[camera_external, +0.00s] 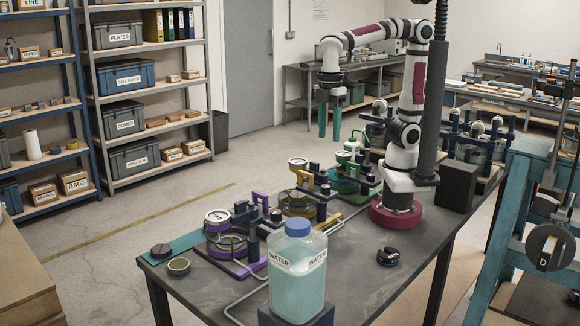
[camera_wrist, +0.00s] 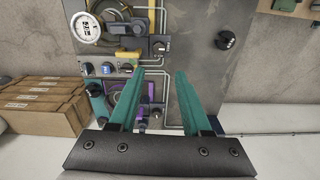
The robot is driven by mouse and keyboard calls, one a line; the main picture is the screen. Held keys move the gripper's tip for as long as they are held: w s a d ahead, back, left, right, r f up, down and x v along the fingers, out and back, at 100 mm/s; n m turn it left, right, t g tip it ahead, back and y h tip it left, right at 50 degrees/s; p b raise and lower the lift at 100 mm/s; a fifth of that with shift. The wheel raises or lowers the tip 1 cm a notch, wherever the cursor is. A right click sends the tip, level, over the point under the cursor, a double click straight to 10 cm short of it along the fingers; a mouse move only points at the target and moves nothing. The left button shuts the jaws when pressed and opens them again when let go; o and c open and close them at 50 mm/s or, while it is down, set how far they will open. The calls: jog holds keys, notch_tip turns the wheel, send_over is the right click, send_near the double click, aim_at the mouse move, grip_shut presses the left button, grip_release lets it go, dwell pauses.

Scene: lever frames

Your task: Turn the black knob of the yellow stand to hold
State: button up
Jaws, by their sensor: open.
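The yellow stand (camera_external: 306,181) is on the workbench, between a purple stand and a green stand, with a round white gauge on top. In the wrist view the yellow stand (camera_wrist: 128,57) is at the upper left, with its gauge at the corner. A small dark knob (camera_wrist: 160,47) shows at its right side; its setting and any hold mark are too small to read. My gripper (camera_external: 330,122) hangs fingers down above and behind the stands, apart from them. In the wrist view its teal fingers (camera_wrist: 160,74) are spread with nothing between them.
The purple stand (camera_external: 240,267) is left of the yellow one and the green stand (camera_external: 345,184) right. A water bottle (camera_external: 298,276) stands at the front. A loose black piece (camera_external: 388,257) lies on bare bench top. Thin pipes run between the stands.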

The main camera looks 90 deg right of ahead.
aim_at(326, 186)
jog(key=shift+n, duration=0.3)
jog(key=f, duration=1.5)
jog(key=shift+w+a+f, duration=0.15)
jog(key=shift+w+f, duration=0.05)
grip_shut()
